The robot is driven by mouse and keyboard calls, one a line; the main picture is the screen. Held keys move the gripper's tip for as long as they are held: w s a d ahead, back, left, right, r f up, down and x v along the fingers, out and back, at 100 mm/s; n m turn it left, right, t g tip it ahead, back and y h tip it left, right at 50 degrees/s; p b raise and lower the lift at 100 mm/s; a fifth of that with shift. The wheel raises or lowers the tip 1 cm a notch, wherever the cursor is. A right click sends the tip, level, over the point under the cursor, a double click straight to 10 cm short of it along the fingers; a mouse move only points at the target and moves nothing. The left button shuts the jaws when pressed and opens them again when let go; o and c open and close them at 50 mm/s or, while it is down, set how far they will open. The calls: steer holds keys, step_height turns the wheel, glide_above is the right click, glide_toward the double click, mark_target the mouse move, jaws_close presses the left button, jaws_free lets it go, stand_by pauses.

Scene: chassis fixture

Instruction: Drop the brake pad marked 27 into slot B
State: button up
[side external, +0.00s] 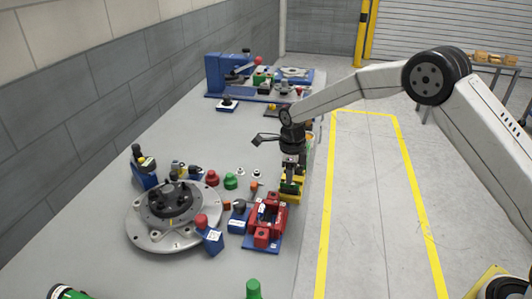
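My gripper (291,174) points down over a small yellow holder (299,198) near the table's right edge. Its fingertips are at or just above the dark and green contents of that holder. The view is too small to tell whether the fingers are open or shut, or whether they touch anything. A red fixture (268,214) on a blue base (250,244) stands just in front of the holder. I cannot read any number 27 or letter B, so I cannot single out the brake pad or slot B.
A round grey plate (150,236) with a dark hub (170,199) stands on the grey table (190,125) at left. Blue blocks, red and green knobs lie between it and the red fixture. A blue machine (214,75) stands at the far end.

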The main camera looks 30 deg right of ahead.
steer(key=shift+f, duration=1.2)
jaws_close()
steer(key=shift+r, duration=0.8)
steer(key=shift+r, duration=0.25)
steer(key=shift+r, duration=0.15)
steer(key=shift+r, duration=1.35)
